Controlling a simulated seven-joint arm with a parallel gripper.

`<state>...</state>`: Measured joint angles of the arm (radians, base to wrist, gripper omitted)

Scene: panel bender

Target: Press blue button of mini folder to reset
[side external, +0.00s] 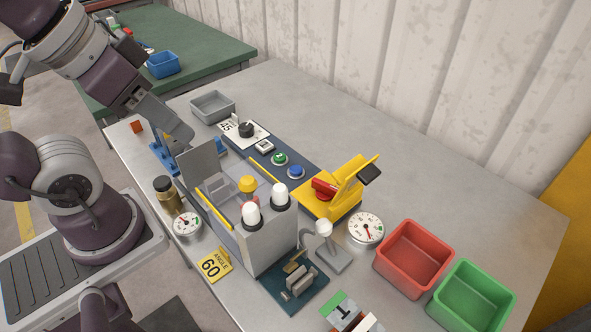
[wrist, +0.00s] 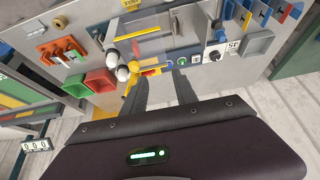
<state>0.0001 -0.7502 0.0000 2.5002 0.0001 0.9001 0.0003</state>
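The mini folder (side external: 262,240) is a grey machine with a raised clear guard, yellow strips and white-topped posts. On its dark panel, the blue button (side external: 296,172) sits beside the green button (side external: 280,158), near a yellow block with a red switch. In the wrist view the blue button (wrist: 169,64) shows small, just beyond my fingertips. My gripper (side external: 184,136) hangs at the upper left of the folder, away from the blue button. In the wrist view my gripper (wrist: 162,88) has its two fingers apart with nothing between them.
A yellow lever block (side external: 335,195) stands right beside the blue button. A knob (side external: 246,130) with a 45 card is at the panel's far end. Red (side external: 413,257) and green (side external: 470,296) bins stand at the right, a grey bin (side external: 212,106) behind. The back right table is clear.

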